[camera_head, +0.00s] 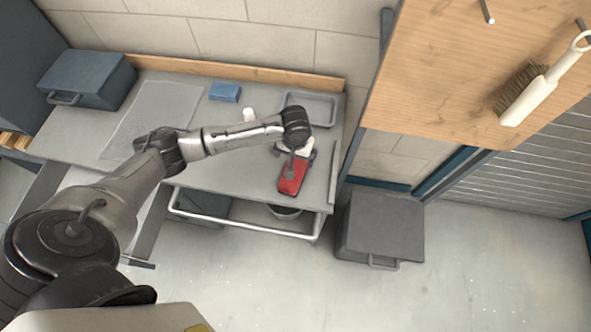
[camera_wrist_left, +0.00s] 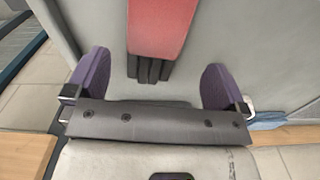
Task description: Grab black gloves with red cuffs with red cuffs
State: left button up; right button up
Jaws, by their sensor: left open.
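The gloves (camera_head: 292,181) lie near the right end of the grey workbench in the head view, with the red part showing most. In the left wrist view the red cuff (camera_wrist_left: 160,25) is at the top centre, and short dark finger ends (camera_wrist_left: 150,69) point toward my gripper. My left gripper (camera_head: 295,150) is open above the bench beside the gloves. In the wrist view its two purple-padded fingers (camera_wrist_left: 155,82) are wide apart, with the dark ends between them in the picture. No contact is visible. My right gripper is not in view.
A brush (camera_head: 540,90) hangs on a wooden board.

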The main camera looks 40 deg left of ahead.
aim_at(296, 165)
pick_arm(q)
jog(key=shift+d+f, duration=0.15)
jog(key=shift+f, duration=1.3)
jog(key=shift+d+f, duration=0.15)
jog(key=shift+f, duration=1.3)
jog(key=c, duration=1)
jog(key=shift+o, duration=0.2)
jog(key=shift+r, duration=0.1)
